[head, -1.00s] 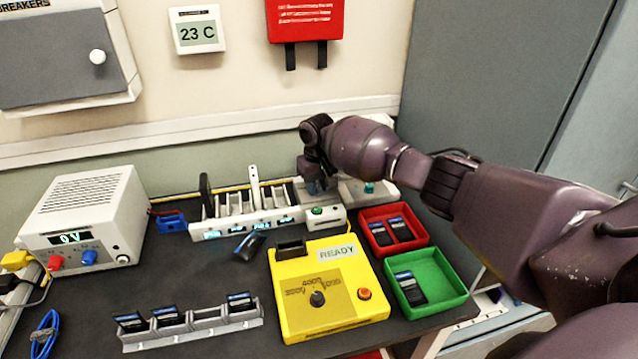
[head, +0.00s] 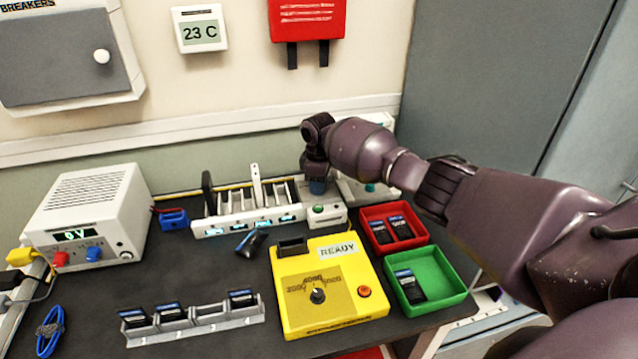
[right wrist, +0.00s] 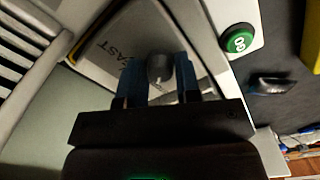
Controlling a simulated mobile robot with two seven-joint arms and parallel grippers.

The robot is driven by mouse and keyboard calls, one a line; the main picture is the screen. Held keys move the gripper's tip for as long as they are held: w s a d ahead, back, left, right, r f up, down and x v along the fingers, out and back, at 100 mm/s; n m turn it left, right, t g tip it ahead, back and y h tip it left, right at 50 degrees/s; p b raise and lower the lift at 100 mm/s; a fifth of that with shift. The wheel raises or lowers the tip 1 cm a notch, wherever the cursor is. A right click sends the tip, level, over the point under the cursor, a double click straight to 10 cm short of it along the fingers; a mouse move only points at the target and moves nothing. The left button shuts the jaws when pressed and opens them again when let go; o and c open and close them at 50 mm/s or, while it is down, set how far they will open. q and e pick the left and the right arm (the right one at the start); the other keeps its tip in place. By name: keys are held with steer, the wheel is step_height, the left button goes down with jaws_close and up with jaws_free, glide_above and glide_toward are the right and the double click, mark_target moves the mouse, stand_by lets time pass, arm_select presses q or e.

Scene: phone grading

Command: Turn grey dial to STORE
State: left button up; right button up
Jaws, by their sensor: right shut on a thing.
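The grey dial (right wrist: 158,68) sits on a pale panel in the right wrist view. A dark label ending in "AST" is printed left of it. My right gripper (right wrist: 160,85) has its two blue fingers on either side of the dial and is shut on it. In the head view my right gripper (head: 317,186) points down at the right end of the white slotted unit (head: 211,231), and it hides the dial there. The STORE mark cannot be read in either view. My left gripper is not in view.
A green button (head: 319,210) is close to the right gripper. A yellow READY box (head: 290,318), a red tray (head: 375,247) and a green tray (head: 457,302) are nearer. A phone rack (head: 195,324) and a power supply (head: 85,215) stand left.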

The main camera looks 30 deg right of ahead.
steer(key=shift+f+n, duration=0.1)
steer(key=shift+n, duration=0.5)
steer(key=o, duration=0.9)
steer(key=shift+r, duration=0.6)
step_height(320, 180, up, 8)
steer(key=shift+r+p, duration=0.15)
steer(key=shift+p, duration=0.65)
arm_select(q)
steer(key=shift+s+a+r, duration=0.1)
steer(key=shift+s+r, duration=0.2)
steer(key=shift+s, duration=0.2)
arm_select(e)
steer(key=shift+r, duration=0.7)
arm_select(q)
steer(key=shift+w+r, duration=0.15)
